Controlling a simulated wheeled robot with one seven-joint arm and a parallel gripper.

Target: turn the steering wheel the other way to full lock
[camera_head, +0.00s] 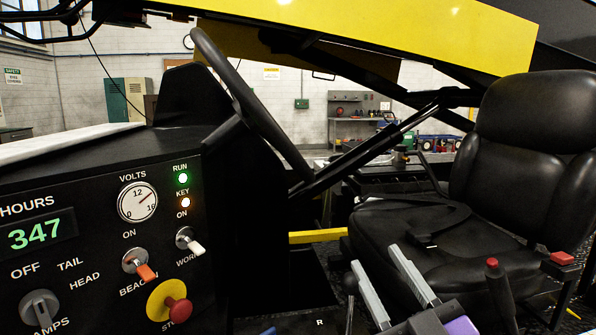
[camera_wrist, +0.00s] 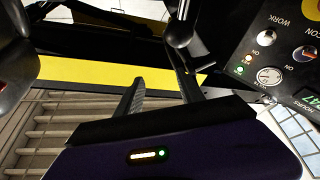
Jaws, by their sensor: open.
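The steering wheel (camera_head: 250,100) is black and seen nearly edge-on in the head view, left of centre. Its rim slants down to the right beside the dash, and its rotation angle cannot be told. My gripper (camera_head: 374,256) is at the lower middle of the head view, in front of the seat. Its two grey fingers are apart, with nothing between them. It is to the right of and below the wheel, clear of its rim. In the wrist view the open gripper (camera_wrist: 159,72) also shows; the wheel cannot be made out there.
A black seat (camera_head: 520,110) stands at the right. A black-knobbed lever (camera_head: 350,282) rises close to my gripper's left finger. A red-topped lever (camera_head: 497,285) stands at lower right. The control panel (camera_head: 100,250), with switches and a red stop button (camera_head: 179,310), fills the left.

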